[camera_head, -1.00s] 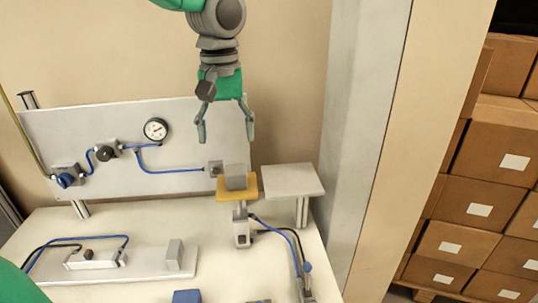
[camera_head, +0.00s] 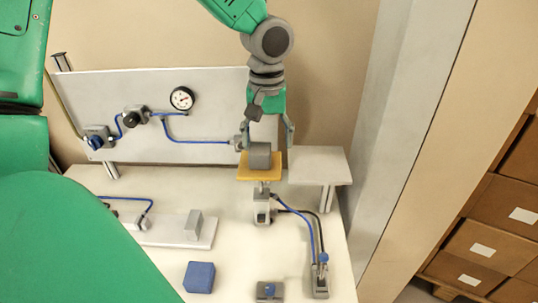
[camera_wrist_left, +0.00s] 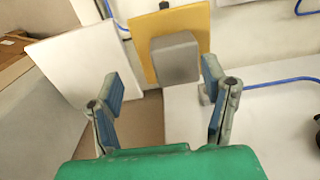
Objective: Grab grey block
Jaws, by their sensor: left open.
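The grey block (camera_head: 260,156) sits on a small yellow platform (camera_head: 258,176) at the middle of the bench in the head view. My left gripper (camera_head: 266,142) hangs just above it, pointing down, with its fingers spread to either side of the block's top. In the left wrist view the grey block (camera_wrist_left: 175,58) shows in front of the yellow platform (camera_wrist_left: 196,24), between the open fingers of my left gripper (camera_wrist_left: 160,85). Nothing is held. Whether a finger touches the block is unclear. My right gripper is not in view.
A white raised plate (camera_head: 318,165) stands close to the right of the yellow platform. A panel (camera_head: 190,145) with gauge and blue tubing is behind. A blue block (camera_head: 199,277) and a grey upright block (camera_head: 193,224) are nearer. Cardboard boxes (camera_head: 485,240) are at right.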

